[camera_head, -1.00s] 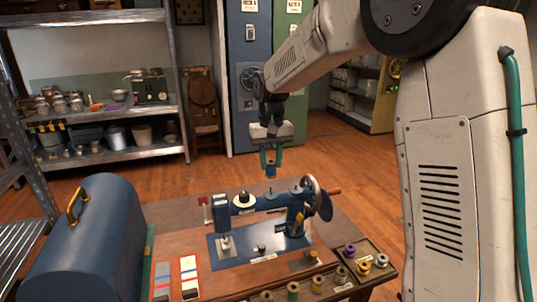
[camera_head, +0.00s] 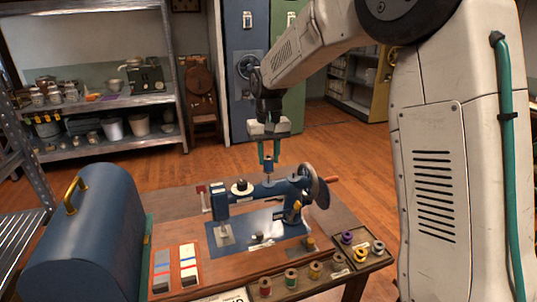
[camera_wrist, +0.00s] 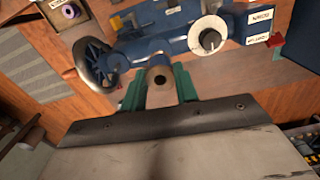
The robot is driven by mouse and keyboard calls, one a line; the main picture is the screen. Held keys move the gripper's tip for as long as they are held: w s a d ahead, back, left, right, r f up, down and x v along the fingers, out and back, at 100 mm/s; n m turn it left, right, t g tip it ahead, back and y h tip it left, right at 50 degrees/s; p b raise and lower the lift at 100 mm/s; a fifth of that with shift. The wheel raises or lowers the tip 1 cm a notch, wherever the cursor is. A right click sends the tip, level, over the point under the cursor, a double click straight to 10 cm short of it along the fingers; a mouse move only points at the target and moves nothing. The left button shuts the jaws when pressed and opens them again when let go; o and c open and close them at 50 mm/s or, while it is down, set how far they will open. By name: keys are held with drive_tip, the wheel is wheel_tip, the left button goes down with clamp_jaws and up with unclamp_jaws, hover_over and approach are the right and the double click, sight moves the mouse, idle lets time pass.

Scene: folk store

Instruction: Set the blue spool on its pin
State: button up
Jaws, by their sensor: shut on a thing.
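The blue sewing machine (camera_head: 262,190) stands on a wooden table. My gripper (camera_head: 268,157) has green fingers and is above the machine's arm. It is shut on the blue spool (camera_head: 267,164), held upright. In the wrist view the spool (camera_wrist: 160,77) shows its pale top with a dark centre hole, between the fingers. The thin pin (camera_head: 268,179) stands on top of the machine's arm, directly under the spool in the head view. I cannot tell whether its tip is inside the spool; in the wrist view the spool hides it.
A handwheel (camera_head: 313,185) is to the right of the pin, and a white dial with a black knob (camera_head: 242,187) to its left. A tray (camera_head: 334,267) of several coloured spools lies at the table's front right. A blue case (camera_head: 90,235) stands at the left.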

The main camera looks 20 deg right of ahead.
sight(269, 166)
drive_tip(key=shift+f, duration=0.55)
idle(0.4)
drive_tip(key=shift+f, duration=0.7)
drive_tip(key=shift+f, duration=0.15)
drive_tip(key=shift+f, duration=0.65)
drive_tip(key=o, duration=0.8)
